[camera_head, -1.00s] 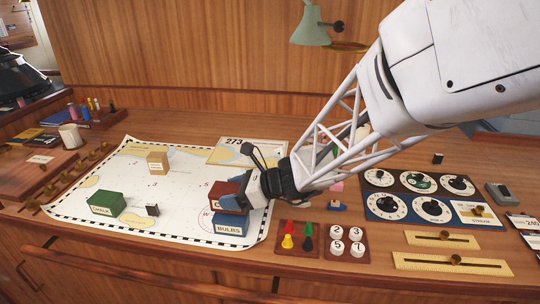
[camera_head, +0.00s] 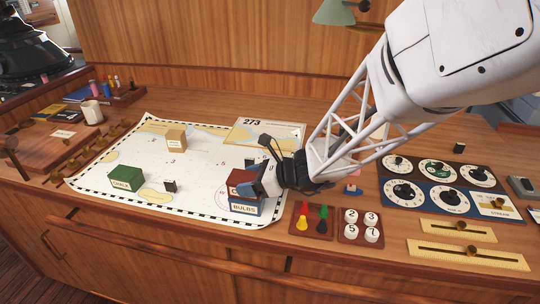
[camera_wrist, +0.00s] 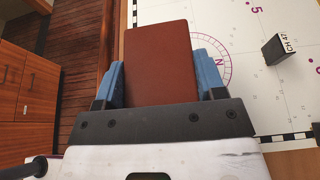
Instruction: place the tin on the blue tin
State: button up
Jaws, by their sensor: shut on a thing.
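The red-brown tin (camera_head: 239,178) is between the fingers of my gripper (camera_head: 264,182), which is shut on it. In the wrist view the tin's plain top (camera_wrist: 159,60) fills the space between my blue fingers. The blue tin (camera_head: 243,206), labelled BULBS, stands on the chart directly below the red tin. The two look closely stacked and roughly aligned; I cannot tell whether they touch. My gripper hides part of the red tin's right side. In the wrist view the blue tin is hidden under the red one.
The chart (camera_head: 190,192) also bears a green CHALK tin (camera_head: 126,180), a tan box (camera_head: 176,140) and a small dark block (camera_head: 169,186). A tray of coloured pegs (camera_head: 312,220) and a tray of numbered discs (camera_head: 361,227) stand close on the right.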

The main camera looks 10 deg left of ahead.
jog(key=shift+f, duration=0.15)
jog(key=o, duration=1)
jog(key=shift+o, duration=0.2)
jog(key=shift+r, duration=0.2)
jog(key=v, duration=1.2)
dwell(0.4)
jog(key=s+d+r+n+t+h, duration=0.1)
jog(key=s+d+r+n+h, duration=0.1)
jog(key=s+d+n+h, duration=0.4)
jog(key=s+d+r+n+t+h, duration=0.1)
jog(key=s+d+r+n+h, duration=0.1)
jog(key=s+d+n+h, duration=0.5)
jog(key=s+d+n, duration=0.4)
jog(key=s+d, duration=0.4)
jog(key=d, duration=0.5)
jog(key=shift+d+r+n+t+h, duration=0.25)
jog(key=shift+r+n+t+h, duration=0.05)
jog(key=shift+r+n, duration=0.1)
